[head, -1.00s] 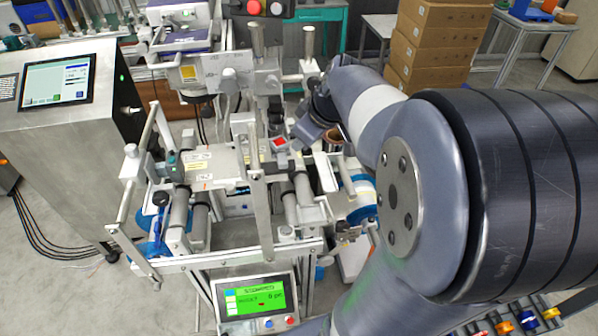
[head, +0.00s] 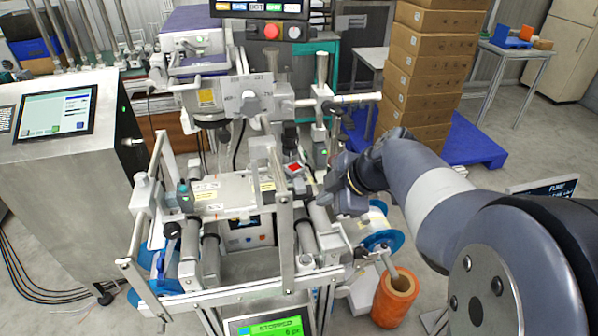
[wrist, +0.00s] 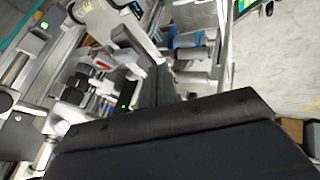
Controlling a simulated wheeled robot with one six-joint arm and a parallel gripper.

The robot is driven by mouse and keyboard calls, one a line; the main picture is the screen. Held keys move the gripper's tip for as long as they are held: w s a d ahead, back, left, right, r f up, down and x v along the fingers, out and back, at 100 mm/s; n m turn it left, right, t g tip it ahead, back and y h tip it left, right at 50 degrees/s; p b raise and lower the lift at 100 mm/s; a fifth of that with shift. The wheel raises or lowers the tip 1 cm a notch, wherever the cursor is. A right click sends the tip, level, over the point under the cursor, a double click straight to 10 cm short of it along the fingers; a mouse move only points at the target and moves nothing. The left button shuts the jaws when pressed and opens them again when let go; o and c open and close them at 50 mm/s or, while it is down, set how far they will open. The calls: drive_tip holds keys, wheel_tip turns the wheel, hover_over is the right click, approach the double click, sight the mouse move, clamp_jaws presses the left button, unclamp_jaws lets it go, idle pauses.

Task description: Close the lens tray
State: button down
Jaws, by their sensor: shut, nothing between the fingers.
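I cannot pick out a lens tray for certain in either view. A grey and silver machine with a flat light plate (head: 235,190), metal rollers and upright bars fills the middle of the head view. My gripper (head: 320,198) is at the right side of this machine, by the rollers, with its fingers partly hard to make out. In the wrist view my gripper (wrist: 165,88) shows as dark fingers beyond its wide black body, shut and empty. Blurred machine parts lie beyond it, and the black body hides the lower part of that view.
A steel cabinet with a screen (head: 55,115) stands at the left. An orange roll (head: 396,297) and a blue-rimmed reel (head: 382,240) are low at the right of the machine. Stacked cardboard boxes (head: 428,65) stand behind on a blue pallet (head: 475,142).

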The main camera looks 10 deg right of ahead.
sight(302, 178)
drive_tip(key=w+a+f+p, duration=0.2)
drive_tip(key=w+f, duration=0.2)
drive_tip(key=w, duration=0.2)
drive_tip(key=shift+w, duration=0.25)
drive_tip(key=shift+f, duration=0.1)
drive_tip(key=w+b, duration=0.3)
drive_tip(key=w, duration=0.2)
drive_tip(key=shift+w+f+b, duration=0.15)
drive_tip(key=shift+w+b, duration=0.05)
drive_tip(key=shift+b, duration=0.2)
drive_tip(key=shift+w, duration=0.55)
drive_tip(key=shift+r, duration=0.25)
drive_tip(key=shift+w, duration=0.1)
